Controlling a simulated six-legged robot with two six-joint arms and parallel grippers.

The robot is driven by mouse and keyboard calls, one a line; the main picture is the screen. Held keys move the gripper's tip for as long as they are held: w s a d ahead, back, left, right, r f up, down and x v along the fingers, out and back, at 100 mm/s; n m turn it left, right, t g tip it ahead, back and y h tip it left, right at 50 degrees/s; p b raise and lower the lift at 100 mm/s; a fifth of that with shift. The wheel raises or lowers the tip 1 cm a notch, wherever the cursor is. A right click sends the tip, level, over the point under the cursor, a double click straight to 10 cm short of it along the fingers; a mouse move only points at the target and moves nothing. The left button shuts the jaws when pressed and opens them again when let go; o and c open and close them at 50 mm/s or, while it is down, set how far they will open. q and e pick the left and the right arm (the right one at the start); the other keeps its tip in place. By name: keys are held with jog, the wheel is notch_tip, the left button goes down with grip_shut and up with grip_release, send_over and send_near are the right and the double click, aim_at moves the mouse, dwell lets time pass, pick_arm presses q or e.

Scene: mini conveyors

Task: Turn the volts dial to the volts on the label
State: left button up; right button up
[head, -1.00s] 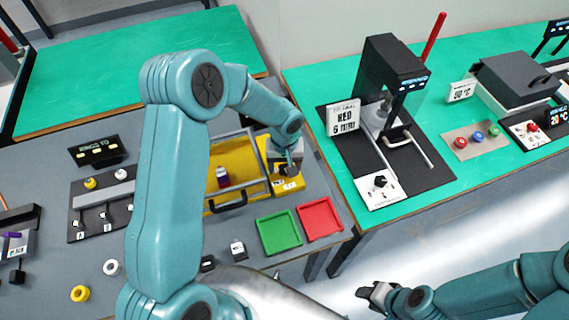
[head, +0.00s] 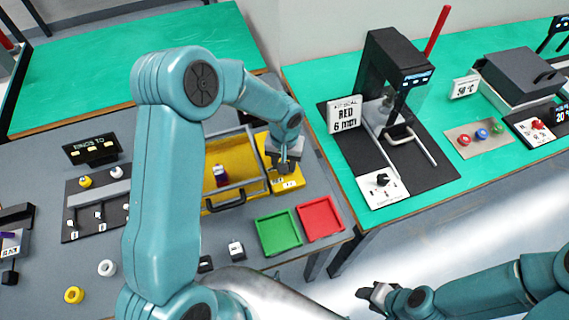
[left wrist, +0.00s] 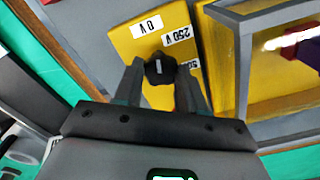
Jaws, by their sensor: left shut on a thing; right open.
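The volts dial is a black knob (left wrist: 160,68) with a small white mark, on the yellow panel (left wrist: 130,45) of the tester. Labels around it read 0 V (left wrist: 147,26) and 250 V (left wrist: 177,36); a third (left wrist: 195,66) is partly hidden by a finger. My left gripper (left wrist: 162,80) is shut on the knob; it also shows in the head view (head: 285,168). The tester's yellow box (head: 231,160) has a clear, handled lid and holds a small dark thing (head: 221,173) with a white top. I cannot read any writing on it. My right gripper (head: 376,293) is open and empty.
A green tray (head: 279,233) and a red tray (head: 320,219) lie in front of the tester. A switch panel (head: 92,205) and loose rings (head: 106,268) are at left. A black press (head: 393,75) stands on the green bench at right.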

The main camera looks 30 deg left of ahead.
pick_arm(q)
jog(key=m+b, duration=0.2)
jog(key=m, duration=0.2)
jog(key=shift+m, duration=0.3)
jog(key=shift+r+m+b, duration=0.1)
jog(key=shift+m+b, duration=0.45)
jog(key=shift+m, duration=1.65)
jog(key=o, duration=1.1)
jog(key=shift+s+r, duration=0.1)
jog(key=shift+s, duration=0.05)
